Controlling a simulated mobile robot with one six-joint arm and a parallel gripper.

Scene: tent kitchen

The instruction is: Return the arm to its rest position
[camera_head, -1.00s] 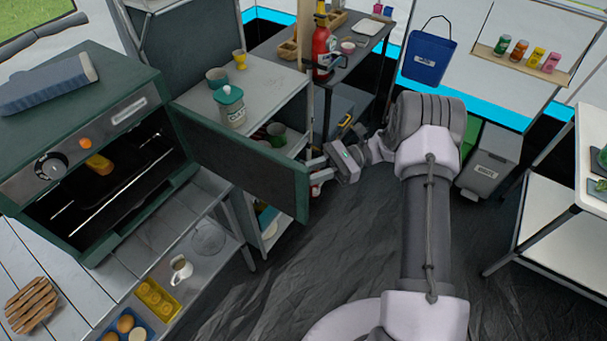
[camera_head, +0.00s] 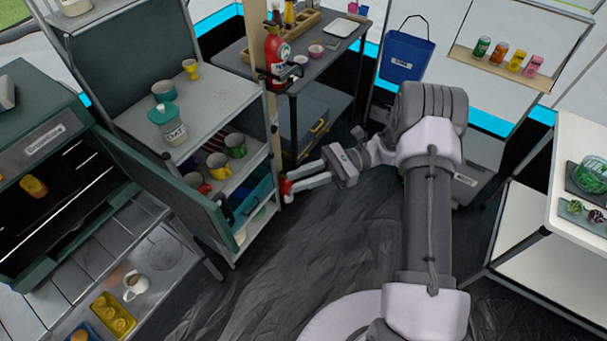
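My arm (camera_head: 428,220) rises from the bottom of the view and bends over at its elbow. My gripper (camera_head: 291,180) is at the middle, pointing left, beside the open-fronted shelf unit. Its two pale fingers stand apart with a gap between them, and nothing shows clearly between them. A small red item (camera_head: 286,188) shows right by the lower fingertip; I cannot tell whether it touches it. The open oven door (camera_head: 165,188) stands to the left, apart from the gripper.
The oven (camera_head: 40,130) is open at left. The shelf unit (camera_head: 225,95) holds cups and a jar. A dark table (camera_head: 335,45) with a red bottle (camera_head: 276,58) stands behind. A white table (camera_head: 565,150) stands at right. Dark floor (camera_head: 300,250) is clear in front.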

